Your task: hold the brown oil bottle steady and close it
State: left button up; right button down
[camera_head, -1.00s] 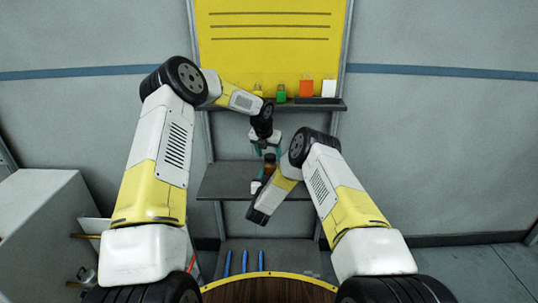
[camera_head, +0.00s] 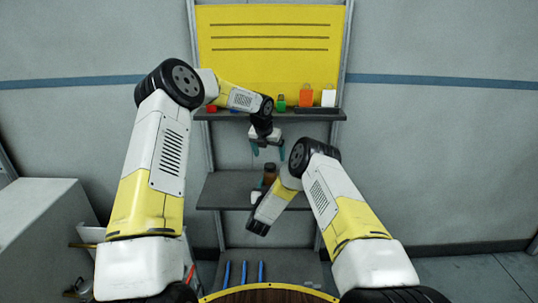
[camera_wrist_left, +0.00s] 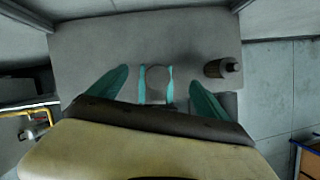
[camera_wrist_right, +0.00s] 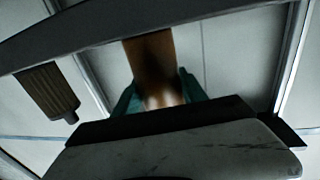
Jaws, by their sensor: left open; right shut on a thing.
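The brown oil bottle shows in the right wrist view (camera_wrist_right: 150,62) between the fingers of my right gripper (camera_wrist_right: 158,95), which is shut on it. In the left wrist view a pale round top (camera_wrist_left: 158,78) sits between the teal fingers of the right gripper. I cannot tell how tight any cap is. My left gripper (camera_head: 268,150) is open and empty above the shelf, its fingertips apart and clear of the bottle.
An upper shelf (camera_head: 225,116) holds small coloured containers. Blue sticks (camera_head: 243,272) stand below.

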pick_arm(q)
jog(key=v, duration=1.2)
pick_arm(e)
jog(key=c, duration=0.6)
grip_release()
jog(key=shift+o, duration=0.2)
jog(key=shift+s+a, duration=0.2)
jog(key=shift+s, duration=1.1)
jog(key=shift+s+a, duration=0.2)
jog(key=shift+s, duration=1.05)
jog(key=shift+s+a, duration=0.2)
jog(key=shift+s, duration=1.1)
